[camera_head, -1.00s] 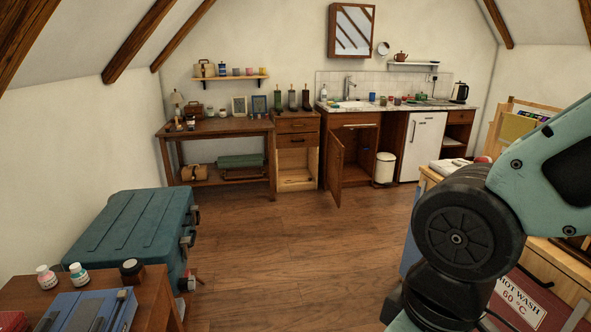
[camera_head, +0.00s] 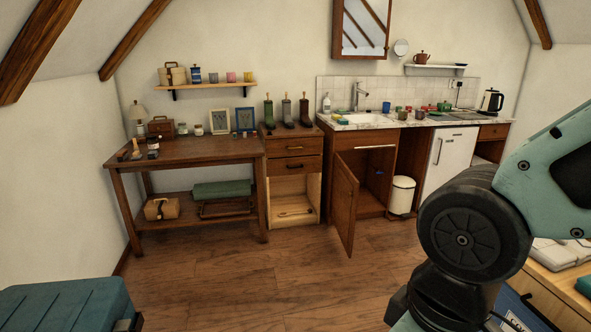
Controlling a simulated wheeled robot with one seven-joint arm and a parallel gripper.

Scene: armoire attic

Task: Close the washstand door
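The washstand (camera_head: 372,134) stands against the back wall, with a marble-look top, a white sink (camera_head: 366,119) and a tap. Its brown wooden door (camera_head: 345,206) is hinged at the left and stands wide open, swung out into the room. Part of the dark cupboard inside (camera_head: 374,170) shows to the right of the door. My teal and black arm fills the right side of the view, well in front of the washstand. My gripper is out of the frame.
A white bin (camera_head: 401,196) stands right of the open cupboard, beside a small white fridge (camera_head: 447,160). A drawer unit (camera_head: 293,147) and a wooden table (camera_head: 190,152) stand to the left. A teal chest (camera_head: 68,305) is at lower left. The wooden floor before the door (camera_head: 270,275) is clear.

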